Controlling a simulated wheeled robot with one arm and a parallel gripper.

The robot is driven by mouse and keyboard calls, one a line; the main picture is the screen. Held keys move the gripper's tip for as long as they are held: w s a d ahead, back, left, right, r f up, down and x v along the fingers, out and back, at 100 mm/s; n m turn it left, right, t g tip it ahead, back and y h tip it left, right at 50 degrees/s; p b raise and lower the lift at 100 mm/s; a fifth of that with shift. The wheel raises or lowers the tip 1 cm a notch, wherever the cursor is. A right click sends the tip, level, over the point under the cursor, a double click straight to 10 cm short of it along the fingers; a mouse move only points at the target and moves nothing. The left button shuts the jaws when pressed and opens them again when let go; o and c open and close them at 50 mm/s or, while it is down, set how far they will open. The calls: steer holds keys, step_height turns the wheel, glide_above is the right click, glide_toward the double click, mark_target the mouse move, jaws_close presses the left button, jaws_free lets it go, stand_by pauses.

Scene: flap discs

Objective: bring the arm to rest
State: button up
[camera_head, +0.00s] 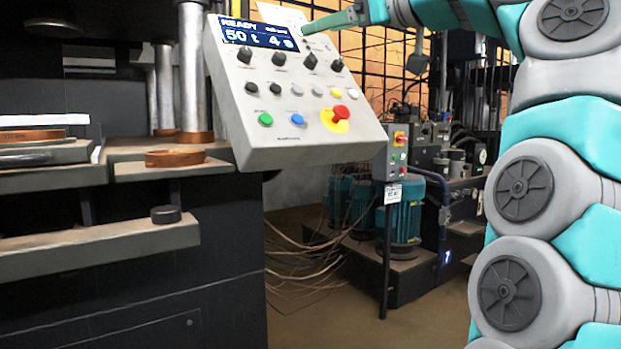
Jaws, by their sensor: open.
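My arm rises along the right side of the view and reaches left across the top edge. My gripper (320,24) is at the top, by the upper right corner of the control panel (290,152). It shows side-on as a narrow green finger pointing left, and I see nothing held in it. It overlaps the panel's upper edge in the picture; I cannot tell whether it touches. The gap between its fingers is not clear from this side.
The panel has a lit display (260,36), several knobs and coloured buttons, and a red emergency stop (340,112). A dark press with ledges (100,243) stands left, with brown rings (175,158). A small control box on a post (396,152) and teal motors (400,215) stand behind.

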steer(key=s+a+f+m+g+h, duration=0.1)
steer(key=s+f+m+g+h, duration=0.25)
steer(key=f, duration=1.45)
steer(key=s+f+m+g+h, duration=0.2)
steer(key=f+m+g+h, duration=0.15)
steer(key=f, duration=1.35)
steer(key=s+d+f+m+g+h, duration=0.1)
steer(key=s+d+f, duration=0.3)
steer(key=s+f, duration=0.6)
steer(key=s+d+f+m+g+h, duration=0.2)
steer(key=s+d+f+g, duration=0.2)
steer(key=s+f, duration=0.5)
steer(key=s+d+f+m+g+h, duration=0.2)
steer(key=s+d+f, duration=0.3)
steer(key=s+f, duration=0.5)
step_height(320, 180, down, 2)
steer(key=shift+s+f+g, duration=0.25)
steer(key=shift+s+g, duration=0.05)
steer(key=shift+s, duration=0.05)
